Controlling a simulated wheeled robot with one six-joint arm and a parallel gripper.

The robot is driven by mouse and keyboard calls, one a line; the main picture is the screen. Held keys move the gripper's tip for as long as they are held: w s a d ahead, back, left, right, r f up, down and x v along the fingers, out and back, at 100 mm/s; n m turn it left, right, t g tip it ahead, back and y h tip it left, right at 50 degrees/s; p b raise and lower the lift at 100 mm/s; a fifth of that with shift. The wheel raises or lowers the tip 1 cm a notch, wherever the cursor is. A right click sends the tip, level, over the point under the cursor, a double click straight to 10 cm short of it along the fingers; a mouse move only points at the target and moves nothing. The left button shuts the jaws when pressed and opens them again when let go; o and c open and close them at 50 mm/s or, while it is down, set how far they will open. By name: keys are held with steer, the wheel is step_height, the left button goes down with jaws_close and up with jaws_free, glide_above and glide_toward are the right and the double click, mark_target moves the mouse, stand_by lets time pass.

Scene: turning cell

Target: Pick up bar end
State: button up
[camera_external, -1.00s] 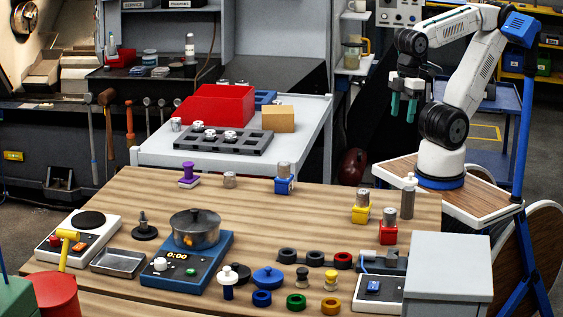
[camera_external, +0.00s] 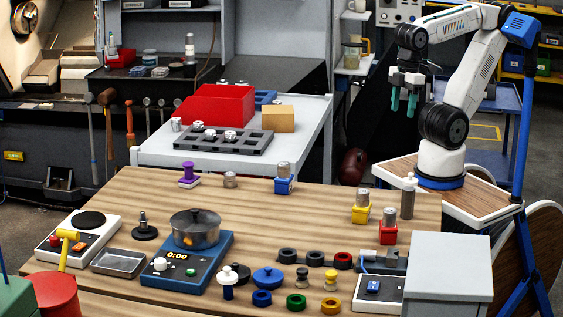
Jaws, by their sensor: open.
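My gripper (camera_external: 403,104) has two teal fingers that hang apart and empty, high in front of the arm at the upper right. It is well above the wooden table and far from the small parts. A short grey metal stub (camera_external: 230,180) stands alone on the wooden table (camera_external: 330,215) near its back edge. A similar small metal piece (camera_external: 176,124) stands on the grey-white cart beside the red bin. Either may be the bar end; I cannot tell which. Other metal cylinders stand in blue (camera_external: 284,187), yellow (camera_external: 361,215) and red (camera_external: 388,233) holders.
A red bin (camera_external: 216,104), a tan block (camera_external: 278,119) and a dark tray (camera_external: 222,144) with several white-topped pieces are on the cart. A pot (camera_external: 196,235) stands on a blue scale-like unit. Rings and knobs crowd the table's front. The table's middle is mostly clear.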

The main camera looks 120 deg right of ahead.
steer(key=w+a+r+n+t+h, duration=0.3)
steer(key=w+a+n+h, duration=0.6)
steer(key=n, duration=0.9)
steer(key=w+a+n+t+y, duration=0.1)
steer(key=w+a+n+t, duration=0.1)
steer(key=a+n+t, duration=0.85)
steer(key=g, duration=0.4)
glide_toward(405, 200)
steer(key=shift+w+d+f+n+t, duration=0.15)
steer(key=shift+w+d+f, duration=0.2)
steer(key=shift+d+f, duration=0.2)
steer(key=shift+w+d+f+n+t, duration=0.1)
steer(key=shift+w+d+f, duration=0.3)
steer(key=shift+d+f, duration=0.15)
steer(key=shift+w+f, duration=0.15)
steer(key=shift+f, duration=0.1)
steer(key=x, duration=0.3)
steer(key=d+x, duration=0.1)
steer(key=x, duration=0.2)
steer(key=shift+d+r, duration=0.1)
steer(key=shift+r, duration=0.05)
steer(key=shift+w+d, duration=0.25)
steer(key=shift+w, duration=0.1)
jaws_close()
